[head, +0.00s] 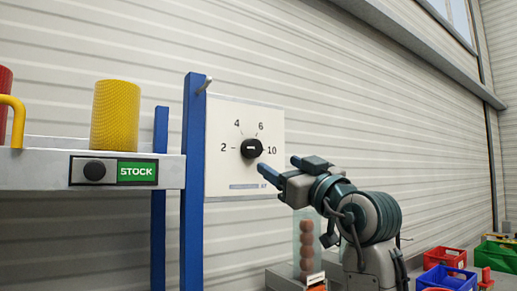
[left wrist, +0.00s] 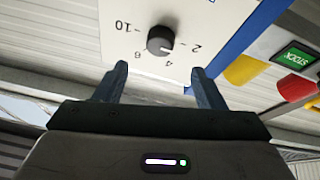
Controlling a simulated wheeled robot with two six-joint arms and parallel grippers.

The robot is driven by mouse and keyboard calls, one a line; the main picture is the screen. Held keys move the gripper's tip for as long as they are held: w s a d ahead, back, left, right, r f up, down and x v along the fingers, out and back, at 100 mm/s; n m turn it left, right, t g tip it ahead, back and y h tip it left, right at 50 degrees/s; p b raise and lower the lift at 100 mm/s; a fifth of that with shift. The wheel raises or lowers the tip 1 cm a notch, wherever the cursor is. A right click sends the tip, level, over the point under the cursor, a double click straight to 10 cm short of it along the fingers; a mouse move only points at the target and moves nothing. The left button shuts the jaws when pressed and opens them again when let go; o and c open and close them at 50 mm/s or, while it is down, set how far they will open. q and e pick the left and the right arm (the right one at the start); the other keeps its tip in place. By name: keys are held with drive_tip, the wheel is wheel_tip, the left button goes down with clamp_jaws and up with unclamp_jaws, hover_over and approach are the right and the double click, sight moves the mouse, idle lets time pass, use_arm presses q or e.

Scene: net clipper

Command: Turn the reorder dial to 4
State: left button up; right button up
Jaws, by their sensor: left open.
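The reorder dial is a round black knob (head: 251,148) on a white panel (head: 220,120), with 2 at left, 4 and 6 above and 10 at right. A pale mark shows on the knob; I cannot tell exactly which number it points at. In the left wrist view the knob (left wrist: 160,40) appears upside down, with the mark on its lower side, roughly towards 4 and 2. My left gripper (head: 278,166) is open and empty, just right of and below the knob. Its fingertips (left wrist: 160,68) are spread wider than the knob and apart from it. My right gripper is not in view.
A blue post (head: 193,140) stands left of the panel. Left of it, a shelf (head: 110,142) bears a yellow cylinder (head: 115,115) and a STOCK sign (head: 137,171). A clear tube of brown balls (head: 306,242) and coloured crates (head: 445,270) are at lower right.

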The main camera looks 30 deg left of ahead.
sight(256, 150)
use_arm(q)
drive_tip(key=p+x, duration=0.6)
drive_tip(key=x, duration=0.4)
drive_tip(key=shift+s, duration=0.1)
drive_tip(key=shift+f, duration=0.1)
drive_tip(key=shift+c, duration=0.4)
drive_tip(key=c, duration=0.9)
